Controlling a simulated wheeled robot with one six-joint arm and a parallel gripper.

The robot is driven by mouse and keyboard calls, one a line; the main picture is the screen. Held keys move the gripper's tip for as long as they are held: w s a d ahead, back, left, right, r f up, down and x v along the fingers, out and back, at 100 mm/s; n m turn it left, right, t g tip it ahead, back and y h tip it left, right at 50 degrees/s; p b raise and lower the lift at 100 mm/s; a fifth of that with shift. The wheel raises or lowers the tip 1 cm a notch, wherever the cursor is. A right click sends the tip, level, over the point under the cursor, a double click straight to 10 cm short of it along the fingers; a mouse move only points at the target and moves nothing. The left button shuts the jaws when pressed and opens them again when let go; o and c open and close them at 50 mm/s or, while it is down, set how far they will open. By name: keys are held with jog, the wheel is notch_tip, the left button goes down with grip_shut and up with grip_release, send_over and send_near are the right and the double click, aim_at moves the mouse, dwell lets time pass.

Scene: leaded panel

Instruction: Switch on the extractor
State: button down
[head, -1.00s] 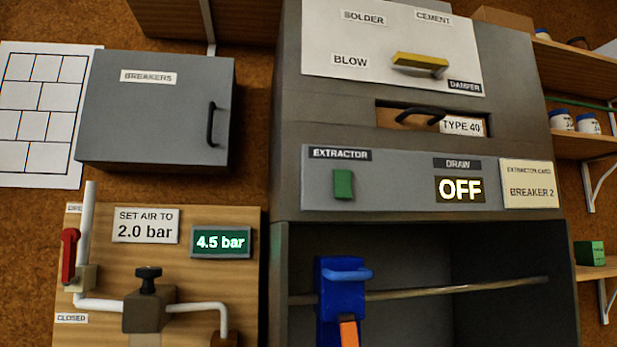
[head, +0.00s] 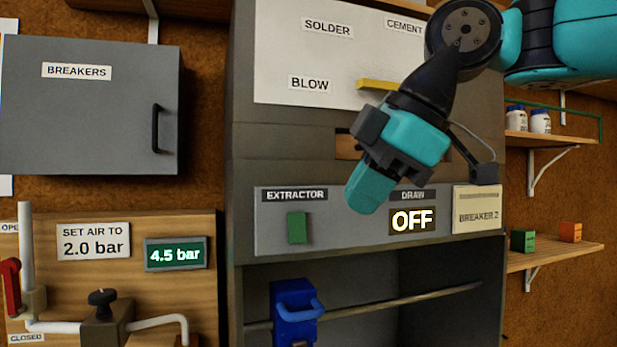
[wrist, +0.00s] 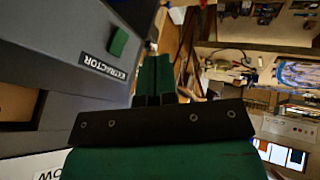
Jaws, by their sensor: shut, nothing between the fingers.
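The extractor switch is a small green rocker (head: 297,228) on the grey control strip, under the EXTRACTOR label. In the wrist view the green switch (wrist: 118,42) is beside that label, left of my fingers. The DRAW display (head: 412,220) reads OFF. My gripper (head: 362,200) is shut and empty, in front of the strip between the switch and the display. It is apart from the switch. In the wrist view the gripper (wrist: 154,75) shows its two green fingers together. My arm hides part of the damper lever and the filter drawer.
The grey breakers box (head: 90,110) is closed at the left. Below it, the air board has a 4.5 bar display (head: 175,253) and a red lever (head: 11,287). A blue clamp (head: 295,310) hangs on a rail in the hood opening. A card (head: 478,210) reads BREAKER 2.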

aim_at(308, 230)
jog(key=r, duration=0.2)
jog(key=r+n, duration=0.1)
jog(key=shift+w, duration=0.3)
jog(key=w+a+f, duration=0.1)
jog(key=w+f, duration=0.1)
jog(key=w+a+f, duration=0.2)
jog(key=f, duration=0.1)
jog(key=w+a+f, duration=0.2)
jog(key=f, duration=0.1)
jog(key=shift+a+p, duration=0.25)
jog(key=shift+p, duration=0.1)
jog(key=shift+w+a+f, duration=0.2)
jog(key=shift+w+f, duration=0.1)
jog(key=shift+w, duration=0.25)
jog(key=shift+f, duration=0.1)
